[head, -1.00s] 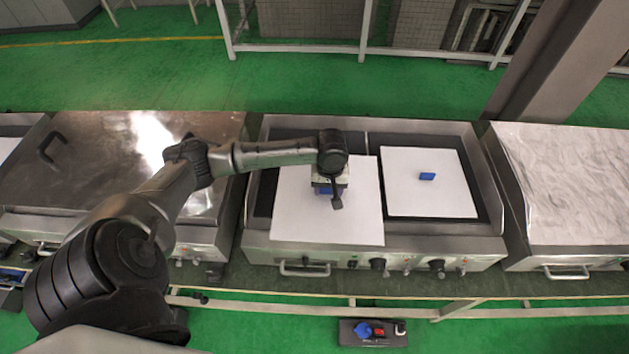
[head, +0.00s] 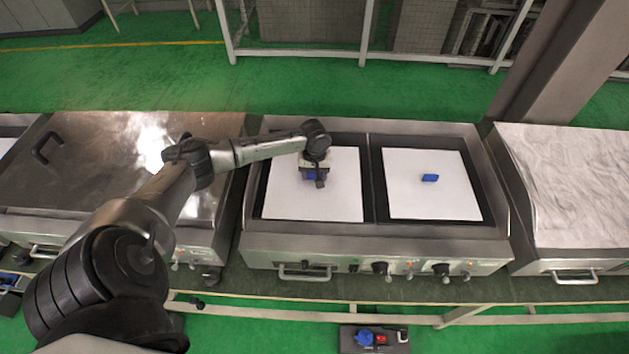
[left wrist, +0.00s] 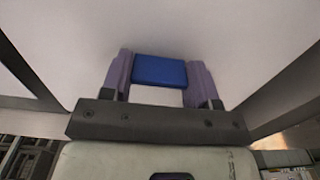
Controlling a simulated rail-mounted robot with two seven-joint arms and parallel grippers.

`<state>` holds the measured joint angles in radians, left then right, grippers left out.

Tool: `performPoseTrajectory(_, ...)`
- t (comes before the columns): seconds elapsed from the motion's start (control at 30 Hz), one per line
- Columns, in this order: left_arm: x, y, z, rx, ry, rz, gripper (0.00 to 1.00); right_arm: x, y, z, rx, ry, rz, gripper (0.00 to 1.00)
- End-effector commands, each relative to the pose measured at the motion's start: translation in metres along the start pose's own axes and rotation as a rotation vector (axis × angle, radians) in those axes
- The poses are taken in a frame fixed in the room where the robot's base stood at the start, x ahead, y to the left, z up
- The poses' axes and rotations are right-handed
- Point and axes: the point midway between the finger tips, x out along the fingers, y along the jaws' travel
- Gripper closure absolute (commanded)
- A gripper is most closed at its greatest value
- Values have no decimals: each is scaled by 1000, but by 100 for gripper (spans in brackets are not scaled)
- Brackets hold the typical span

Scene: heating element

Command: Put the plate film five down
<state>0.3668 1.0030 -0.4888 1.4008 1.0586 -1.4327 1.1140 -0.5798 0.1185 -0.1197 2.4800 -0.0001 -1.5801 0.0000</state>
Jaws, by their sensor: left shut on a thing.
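The plate film, a white square sheet (head: 335,204) with a blue grip block (left wrist: 160,70) on top, lies flat over the left bay of the open griddle. A dark margin shows along its left and front edges. I cannot tell whether it touches the bay floor or hangs just above it. My left gripper (head: 313,176) is over the sheet. In the left wrist view its two fingers are shut on the blue block, one on each side. My arm hides part of the sheet's far side. My right gripper is not in view.
A second white sheet (head: 420,200) with a blue block (head: 430,178) lies in the right bay. A divider (head: 374,170) parts the bays. A dark box with small parts (head: 372,338) stands below the front edge.

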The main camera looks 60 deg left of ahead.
Motion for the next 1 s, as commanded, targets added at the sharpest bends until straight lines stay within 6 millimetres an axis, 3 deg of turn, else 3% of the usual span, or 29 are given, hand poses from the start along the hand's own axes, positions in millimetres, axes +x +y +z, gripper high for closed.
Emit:
performPoseTrajectory(0.27, 34, 0, 0, 0, 0, -2, 70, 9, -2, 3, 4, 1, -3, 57)
performPoseTrajectory(0.67, 37, 0, 0, 0, 0, -1, 70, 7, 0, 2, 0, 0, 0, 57)
performPoseTrajectory(0.7, 38, 0, 0, 0, 1, -1, 43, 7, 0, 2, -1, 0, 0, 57)
performPoseTrajectory(0.93, 38, 0, 0, 0, 1, -1, 21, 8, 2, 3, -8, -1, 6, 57)
performPoseTrajectory(1.0, 37, 0, 0, 0, 1, -1, 20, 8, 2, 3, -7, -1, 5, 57)
